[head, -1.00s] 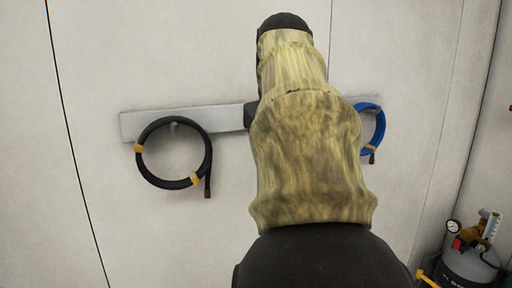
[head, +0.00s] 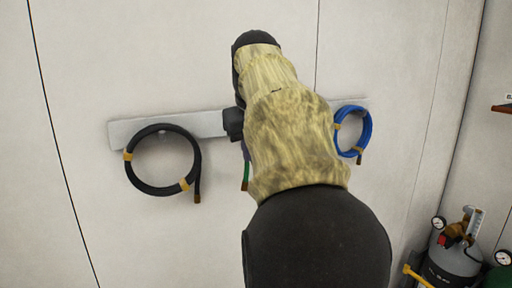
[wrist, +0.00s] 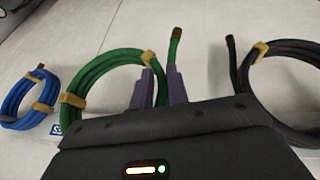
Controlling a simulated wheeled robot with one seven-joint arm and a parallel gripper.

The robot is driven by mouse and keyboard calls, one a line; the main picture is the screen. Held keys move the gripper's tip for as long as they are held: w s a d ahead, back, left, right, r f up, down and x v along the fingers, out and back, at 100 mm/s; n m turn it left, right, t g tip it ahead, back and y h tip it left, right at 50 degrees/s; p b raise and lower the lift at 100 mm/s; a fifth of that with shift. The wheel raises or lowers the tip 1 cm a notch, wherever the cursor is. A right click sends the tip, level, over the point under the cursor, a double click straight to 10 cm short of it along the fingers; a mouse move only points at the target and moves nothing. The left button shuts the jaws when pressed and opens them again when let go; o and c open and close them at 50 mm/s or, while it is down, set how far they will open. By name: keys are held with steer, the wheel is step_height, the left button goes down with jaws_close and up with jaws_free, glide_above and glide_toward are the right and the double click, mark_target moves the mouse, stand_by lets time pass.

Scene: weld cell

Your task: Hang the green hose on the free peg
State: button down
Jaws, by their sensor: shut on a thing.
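The green hose (wrist: 105,70) is a coil with tan ties in the middle of the wrist view, its loose end pointing up. My gripper (wrist: 161,80) has its two purple fingers closed on the coil near a tie. In the head view only a thin strip of the green hose (head: 246,174) shows beside my arm. The grey rail (head: 125,132) runs along the wall behind my arm. The free peg is hidden, and I cannot tell whether the green coil touches it.
A black hose coil (head: 134,177) hangs on the rail to the left. A blue hose coil (head: 366,130) hangs to the right. Both flank the green coil closely in the wrist view. A gas cylinder (head: 452,262) with a gauge stands at the lower right. The wall below the rail is bare.

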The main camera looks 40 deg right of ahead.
steer(key=shift+w+d+p, duration=0.15)
steer(key=shift+w+p, duration=0.2)
steer(key=shift+w, duration=0.3)
steer(key=shift+w+d+p, duration=0.15)
steer(key=shift+w+p, duration=0.2)
steer(key=shift+w, duration=0.25)
steer(key=shift+w+d+f, duration=0.1)
steer(key=shift+w+f, duration=0.4)
steer(key=shift+f, duration=0.1)
steer(key=shift+w+f+b, duration=0.15)
steer(key=shift+f+b, duration=0.15)
steer(key=shift+f, duration=0.1)
steer(key=c, duration=1.3)
jaws_free()
steer(key=p+v, duration=0.3)
steer(key=v, duration=1.4)
steer(key=shift+r, duration=0.15)
